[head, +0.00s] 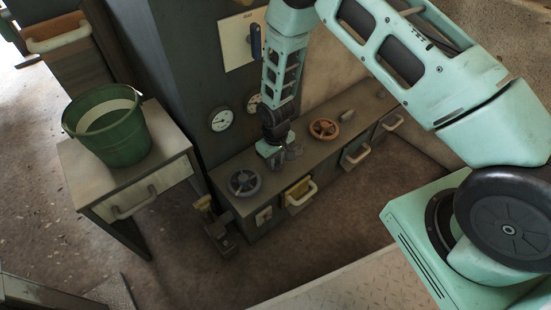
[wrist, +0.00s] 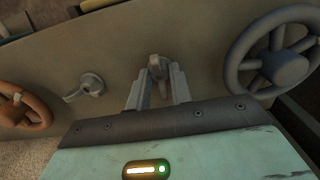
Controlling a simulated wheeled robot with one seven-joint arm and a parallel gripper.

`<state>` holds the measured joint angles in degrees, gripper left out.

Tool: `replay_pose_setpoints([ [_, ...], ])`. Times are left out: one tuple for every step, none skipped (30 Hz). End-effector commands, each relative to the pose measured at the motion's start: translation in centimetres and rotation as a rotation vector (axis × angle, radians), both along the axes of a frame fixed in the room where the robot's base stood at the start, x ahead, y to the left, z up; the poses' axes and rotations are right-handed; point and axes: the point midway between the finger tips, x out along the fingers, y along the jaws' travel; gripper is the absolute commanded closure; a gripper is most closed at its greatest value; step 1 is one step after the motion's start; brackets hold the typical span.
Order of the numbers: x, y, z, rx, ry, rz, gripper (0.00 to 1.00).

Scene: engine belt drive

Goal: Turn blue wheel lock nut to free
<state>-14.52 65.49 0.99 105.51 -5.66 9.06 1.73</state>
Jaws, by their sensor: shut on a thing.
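The blue wheel (head: 244,182) looks dark blue-grey and lies on top of the low cabinet; it shows at the right in the wrist view (wrist: 280,66). The blue wheel lock nut (wrist: 159,66) is a small grey piece with a narrow handle, beside that wheel. My gripper (wrist: 157,88) has one finger on each side of the nut's handle and is shut on it. In the head view my gripper (head: 276,158) points down at the cabinet top and hides most of the nut.
A similar grey nut (wrist: 90,84) and an orange wheel (head: 323,128) are on the cabinet top (head: 222,167) beside my gripper. Gauges (head: 221,119) are on the panel behind. A green bucket (head: 120,140) stands on a side table at the left.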

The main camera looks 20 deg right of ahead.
Motion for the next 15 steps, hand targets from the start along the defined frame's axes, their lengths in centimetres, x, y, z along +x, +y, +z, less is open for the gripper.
replay_pose_setpoints([
  [0.02, 0.00, -0.03, 0.000, 0.000, 0.003, 1.00],
  [0.02, 0.00, -0.04, 0.000, -0.001, 0.004, 1.00],
  [0.02, 0.00, -0.04, 0.000, -0.001, 0.004, 1.00],
  [0.03, 0.00, -0.05, 0.000, -0.001, 0.004, 1.00],
  [0.03, 0.00, -0.05, 0.000, -0.001, 0.004, 1.00],
  [0.03, 0.00, -0.05, 0.000, -0.001, 0.004, 1.00],
  [0.03, 0.00, -0.05, 0.000, -0.001, 0.003, 1.00],
  [0.03, 0.00, -0.05, 0.000, -0.001, 0.003, 1.00],
  [0.03, 0.00, -0.05, 0.000, -0.001, 0.003, 1.00],
  [0.03, 0.00, -0.05, 0.000, -0.001, 0.003, 1.00],
  [0.04, 0.00, -0.05, 0.000, -0.001, 0.003, 0.70],
  [0.04, 0.00, -0.05, 0.000, -0.001, 0.003, 0.59],
  [0.03, 0.00, -0.04, 0.000, -0.001, 0.003, 0.57],
  [0.03, 0.00, -0.04, 0.000, -0.001, 0.003, 0.57],
  [0.03, 0.00, -0.04, 0.000, -0.001, 0.002, 0.57],
])
